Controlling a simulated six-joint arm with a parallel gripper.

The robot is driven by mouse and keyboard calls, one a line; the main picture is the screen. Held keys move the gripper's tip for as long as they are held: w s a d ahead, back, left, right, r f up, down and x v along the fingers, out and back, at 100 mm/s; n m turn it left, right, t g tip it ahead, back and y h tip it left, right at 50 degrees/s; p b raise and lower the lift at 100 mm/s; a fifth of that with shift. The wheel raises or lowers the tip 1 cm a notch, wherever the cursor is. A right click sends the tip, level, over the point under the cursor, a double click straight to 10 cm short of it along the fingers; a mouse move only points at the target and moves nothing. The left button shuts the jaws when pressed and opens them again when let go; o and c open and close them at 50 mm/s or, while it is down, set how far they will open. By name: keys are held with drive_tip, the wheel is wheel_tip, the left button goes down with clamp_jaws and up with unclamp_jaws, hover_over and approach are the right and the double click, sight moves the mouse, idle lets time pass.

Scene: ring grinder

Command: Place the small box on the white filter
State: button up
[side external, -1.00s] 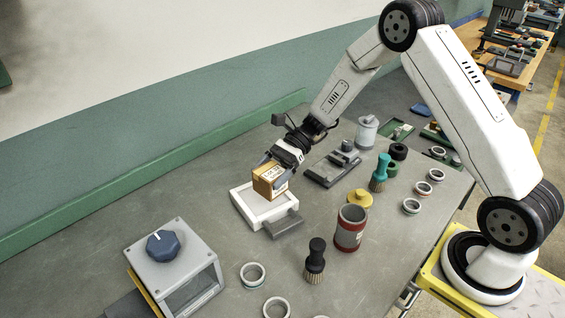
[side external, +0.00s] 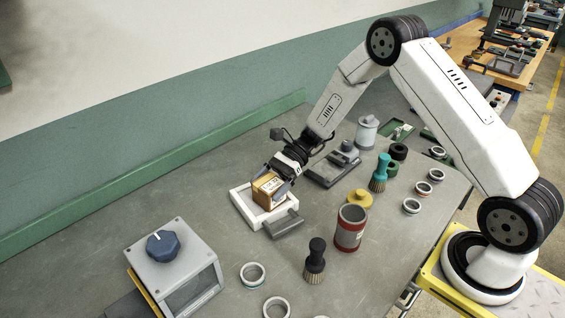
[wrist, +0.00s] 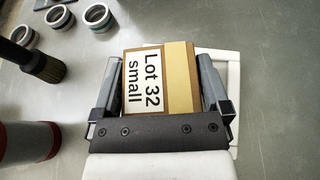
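The small box (side external: 266,191) is brown cardboard with a tan strip and a white label. The label reads "Lot 32 small" in the wrist view (wrist: 160,80). My gripper (side external: 272,180) has a finger on each side of the box; in the wrist view (wrist: 160,85) the fingers look close against its sides. The white filter (side external: 245,207) is a square white frame with a grey handle. The box is over or within this frame; whether its underside touches is hidden. The frame's edge also shows behind the box in the wrist view (wrist: 233,75).
A red and grey can (side external: 350,228), a dark brush (side external: 315,262), a teal brush (side external: 380,173) and a yellow knobbed part (side external: 359,200) stand right of the filter. A grey box with a blue knob (side external: 172,257) stands front left. Several rings lie about. Bare table lies left of the filter.

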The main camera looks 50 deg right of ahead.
drive_tip(key=shift+r, duration=0.1)
drive_tip(key=shift+d+r, duration=0.1)
drive_tip(key=v, duration=1.2)
drive_tip(key=shift+s+a, duration=0.1)
drive_tip(key=shift+a, duration=0.1)
idle(0.5)
drive_tip(key=s+a+r+n+t+h, duration=0.1)
drive_tip(key=s+a+n+h, duration=0.1)
drive_tip(key=s+n+h, duration=0.4)
drive_tip(key=s+a+n+t+h, duration=0.1)
drive_tip(key=s+a+n+h, duration=0.1)
drive_tip(key=s+n+h, duration=0.5)
drive_tip(key=s+n, duration=0.4)
drive_tip(key=n, duration=0.1)
drive_tip(key=shift+a+r+t+h, duration=0.2)
drive_tip(key=shift+r+t+h, duration=0.1)
drive_tip(key=shift+r, duration=0.05)
